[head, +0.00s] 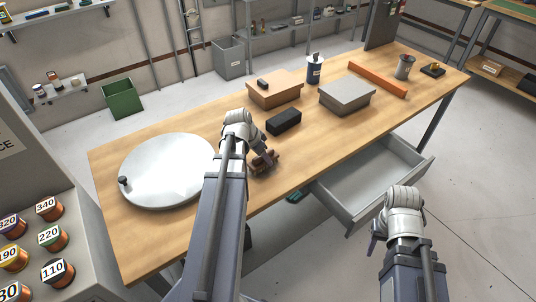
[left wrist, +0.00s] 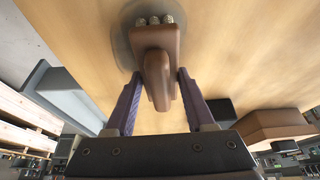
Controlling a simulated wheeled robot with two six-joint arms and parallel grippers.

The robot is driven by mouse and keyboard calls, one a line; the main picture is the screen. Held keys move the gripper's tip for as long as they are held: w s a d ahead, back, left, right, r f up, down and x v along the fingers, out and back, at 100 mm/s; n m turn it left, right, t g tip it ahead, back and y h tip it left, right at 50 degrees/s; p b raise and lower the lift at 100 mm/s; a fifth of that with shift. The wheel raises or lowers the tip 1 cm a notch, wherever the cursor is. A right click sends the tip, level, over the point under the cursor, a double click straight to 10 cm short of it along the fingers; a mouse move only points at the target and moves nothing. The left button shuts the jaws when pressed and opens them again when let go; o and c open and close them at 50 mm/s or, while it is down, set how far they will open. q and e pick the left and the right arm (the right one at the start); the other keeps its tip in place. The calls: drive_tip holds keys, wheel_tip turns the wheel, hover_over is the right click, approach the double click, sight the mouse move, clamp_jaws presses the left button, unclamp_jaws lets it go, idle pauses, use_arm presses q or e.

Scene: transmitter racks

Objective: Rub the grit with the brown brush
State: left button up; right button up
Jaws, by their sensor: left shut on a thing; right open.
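The brown brush (head: 265,164) is at the table's near edge in the head view, at the end of my left arm. In the left wrist view the brush (left wrist: 157,42) has its handle between the two fingers of my left gripper (left wrist: 158,78), which is shut on it. Pale bristle tufts show at its far end. A grey smudge (left wrist: 122,42), which looks like the grit, lies on the wood around and partly behind the brush. I cannot tell whether the bristles touch it. My right gripper (head: 376,232) is open and empty, off the table's front.
A round grey disc (head: 168,170) lies left on the wooden table (head: 130,250). A black block (head: 284,121), a tan box (head: 274,95), a grey box (head: 347,103) and an orange bar (head: 377,79) stand beyond the brush. An open drawer (head: 372,185) juts from the front.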

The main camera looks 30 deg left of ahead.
sight(252, 162)
use_arm(q)
drive_tip(key=shift+s+a, duration=0.15)
drive_tip(key=shift+s, duration=0.25)
drive_tip(key=shift+s+a+r, duration=0.1)
drive_tip(key=shift+s+a, duration=0.25)
drive_tip(key=shift+s, duration=0.45)
drive_tip(key=shift+s+a, duration=0.35)
drive_tip(key=shift+s, duration=0.45)
drive_tip(key=shift+s, duration=0.1)
drive_tip(key=shift+s+a, duration=0.3)
drive_tip(key=shift+s, duration=0.45)
drive_tip(key=shift+s+a, duration=0.3)
drive_tip(key=shift+s, duration=0.45)
drive_tip(key=shift+d, duration=0.1)
drive_tip(key=shift+s+d, duration=0.4)
drive_tip(key=shift+d, duration=0.35)
